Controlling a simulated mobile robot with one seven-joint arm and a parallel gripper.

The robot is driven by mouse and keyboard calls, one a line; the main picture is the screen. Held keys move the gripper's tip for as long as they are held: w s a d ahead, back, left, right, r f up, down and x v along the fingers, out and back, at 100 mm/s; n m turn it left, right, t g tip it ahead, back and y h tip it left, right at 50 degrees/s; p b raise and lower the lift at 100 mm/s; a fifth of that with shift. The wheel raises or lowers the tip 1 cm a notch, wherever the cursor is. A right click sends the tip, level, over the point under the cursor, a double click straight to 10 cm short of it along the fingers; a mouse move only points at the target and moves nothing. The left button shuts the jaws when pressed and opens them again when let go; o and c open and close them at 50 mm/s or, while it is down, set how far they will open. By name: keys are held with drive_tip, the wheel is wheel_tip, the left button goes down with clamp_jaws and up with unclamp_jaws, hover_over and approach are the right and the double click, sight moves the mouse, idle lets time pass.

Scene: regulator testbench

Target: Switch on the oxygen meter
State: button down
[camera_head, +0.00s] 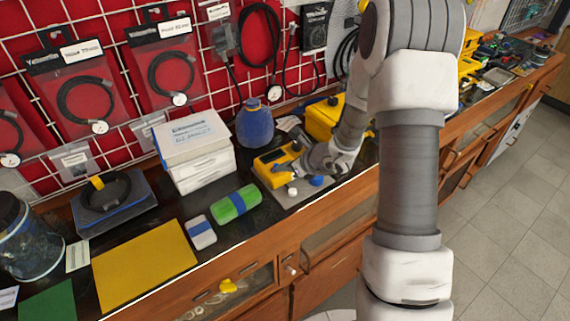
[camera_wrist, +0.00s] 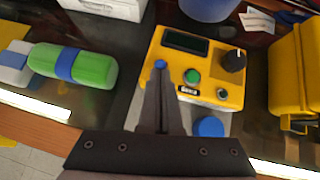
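The yellow meter box (camera_head: 268,170) lies on the dark bench top, left of my gripper in the head view. In the wrist view the yellow box (camera_wrist: 210,75) carries a dark display (camera_wrist: 186,42), a black knob (camera_wrist: 234,60), a green button (camera_wrist: 192,76), a small label and a small dark-centred fitting (camera_wrist: 222,94). My gripper (camera_wrist: 160,70) has its two fingers together with nothing seen between them. The tips are over the box's left part, just below a small blue button (camera_wrist: 160,64). I cannot tell whether they touch it. My gripper also shows in the head view (camera_head: 296,170).
A grey plate with a blue round piece (camera_wrist: 208,126) lies before the box. A green cylinder with a blue band (camera_head: 236,204) lies left. A white box (camera_head: 205,172), a blue vase (camera_head: 255,125) and a yellow case (camera_head: 322,118) stand around it.

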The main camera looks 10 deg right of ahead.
sight(279, 173)
drive_tip(key=shift+w+r+p, duration=0.1)
drive_tip(key=shift+r+p, duration=0.15)
drive_tip(key=shift+p, duration=0.2)
drive_tip(key=shift+w+a+r+g+h+p, duration=0.2)
drive_tip(key=shift+g+p, duration=0.35)
drive_tip(key=shift+p, duration=0.55)
drive_tip(key=shift+w+a+r+g+h+p, duration=0.1)
drive_tip(key=shift+w+g+h+p, duration=0.35)
drive_tip(key=shift+p, duration=0.65)
drive_tip(key=shift+w+a+r+p, duration=0.1)
drive_tip(key=shift+w+a+p, duration=0.1)
drive_tip(key=shift+p, duration=0.3)
drive_tip(key=shift+w+a+r, duration=0.1)
drive_tip(key=shift+w, duration=0.3)
drive_tip(key=shift+r, duration=0.15)
drive_tip(key=shift+r+p, duration=0.65)
